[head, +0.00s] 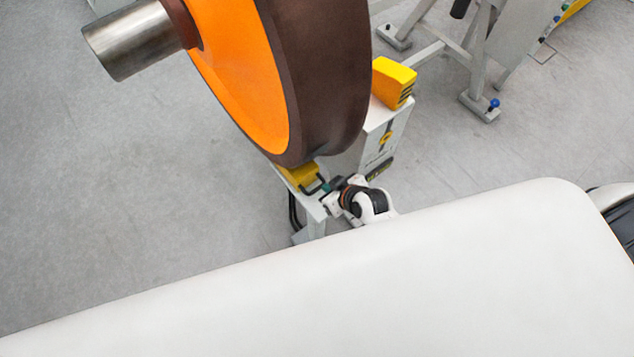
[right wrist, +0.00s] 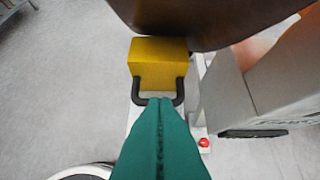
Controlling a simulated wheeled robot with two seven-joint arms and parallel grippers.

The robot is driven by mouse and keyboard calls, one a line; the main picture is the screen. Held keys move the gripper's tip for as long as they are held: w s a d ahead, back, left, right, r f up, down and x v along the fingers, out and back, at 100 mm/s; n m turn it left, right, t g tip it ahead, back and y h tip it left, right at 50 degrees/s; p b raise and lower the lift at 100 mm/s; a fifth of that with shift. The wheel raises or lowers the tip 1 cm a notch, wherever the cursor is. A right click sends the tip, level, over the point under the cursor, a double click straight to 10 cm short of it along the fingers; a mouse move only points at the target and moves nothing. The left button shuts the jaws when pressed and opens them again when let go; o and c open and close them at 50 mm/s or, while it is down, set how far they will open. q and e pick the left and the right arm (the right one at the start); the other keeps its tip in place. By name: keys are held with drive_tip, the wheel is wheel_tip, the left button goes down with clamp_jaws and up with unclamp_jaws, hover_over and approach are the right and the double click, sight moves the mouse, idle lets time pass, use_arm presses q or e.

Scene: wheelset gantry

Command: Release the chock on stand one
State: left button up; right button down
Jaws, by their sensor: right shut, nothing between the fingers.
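A yellow chock (head: 303,177) sits on a light grey stand (head: 309,206) against the lower rim of the wheel (head: 318,80). In the right wrist view the chock (right wrist: 159,62) has a black U-shaped handle (right wrist: 157,98) on its near side. My right gripper (head: 333,184) is at the handle. Its green fingers (right wrist: 158,104) are shut together with nothing between them, their tips overlapping the handle in the picture. I cannot tell whether they touch it. A second yellow chock (head: 394,82) sits on another post right of the wheel. My left gripper is not in view.
The wheel has an orange face, a brown rim and a steel axle end (head: 128,40). A grey frame (head: 480,65) stands at the upper right. A red button (right wrist: 204,142) is on the stand. Grey floor at the left is clear.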

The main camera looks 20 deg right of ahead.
sight(309, 181)
drive_tip(key=x, duration=0.7)
drive_tip(key=shift+w+a+f+b, duration=0.1)
drive_tip(key=shift+w+f+b, duration=0.15)
drive_tip(key=shift+b, duration=0.15)
drive_tip(key=s+p, duration=0.1)
drive_tip(key=s, duration=0.1)
drive_tip(key=s+d, duration=0.1)
drive_tip(key=s, duration=0.1)
drive_tip(key=s+d+p, duration=0.1)
drive_tip(key=s, duration=0.1)
drive_tip(key=shift+d+r+p, duration=0.1)
drive_tip(key=shift+p, duration=0.2)
drive_tip(key=shift+s, duration=0.25)
